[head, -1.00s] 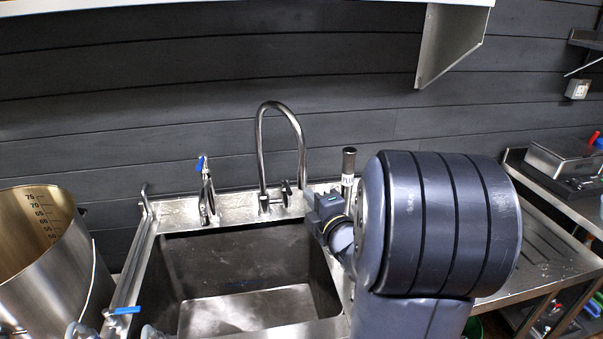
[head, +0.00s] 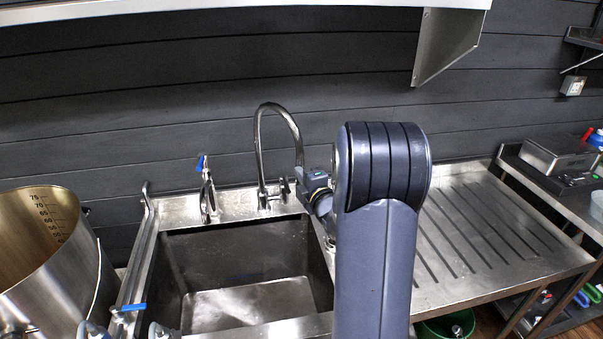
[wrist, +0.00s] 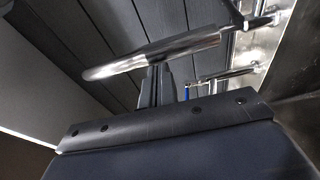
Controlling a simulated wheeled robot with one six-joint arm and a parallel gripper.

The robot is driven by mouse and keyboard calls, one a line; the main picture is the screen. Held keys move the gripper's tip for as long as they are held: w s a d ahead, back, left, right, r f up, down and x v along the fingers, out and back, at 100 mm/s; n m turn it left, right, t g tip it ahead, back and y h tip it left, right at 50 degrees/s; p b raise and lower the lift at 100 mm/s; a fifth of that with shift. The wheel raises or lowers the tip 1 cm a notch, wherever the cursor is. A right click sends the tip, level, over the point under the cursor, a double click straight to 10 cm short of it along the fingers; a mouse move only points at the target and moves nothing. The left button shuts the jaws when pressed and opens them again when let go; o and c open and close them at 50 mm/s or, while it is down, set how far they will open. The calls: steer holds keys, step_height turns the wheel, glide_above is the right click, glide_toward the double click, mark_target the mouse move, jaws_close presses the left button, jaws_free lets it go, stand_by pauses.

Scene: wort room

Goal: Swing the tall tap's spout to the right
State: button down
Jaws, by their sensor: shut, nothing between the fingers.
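The tall tap (head: 258,150) is a shiny gooseneck at the back edge of the sink, with its spout arching over to the right. Its down-turned end is close to my gripper (head: 317,185) in the head view, and its tip is partly hidden there. In the wrist view the spout (wrist: 150,55) is a bright tube crossing above my gripper (wrist: 156,85). The narrow fingers are together, empty, and overlap the tube in the picture; I cannot tell whether they touch it. The tap's small side lever (head: 284,187) stands right of its base.
A shorter tap with a blue lever (head: 206,185) stands to the left. The deep sink (head: 245,255) lies below, a ribbed drainboard (head: 480,235) to the right. A large steel pot (head: 50,270) is at left. A shelf (head: 240,12) hangs above.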

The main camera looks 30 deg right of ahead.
steer(key=w+d+b, duration=0.1)
steer(key=d+b, duration=0.2)
steer(key=d, duration=0.3)
steer(key=shift+w+b, duration=0.3)
steer(key=shift+b, duration=0.05)
steer(key=shift+a+f, duration=0.1)
steer(key=shift+a, duration=0.05)
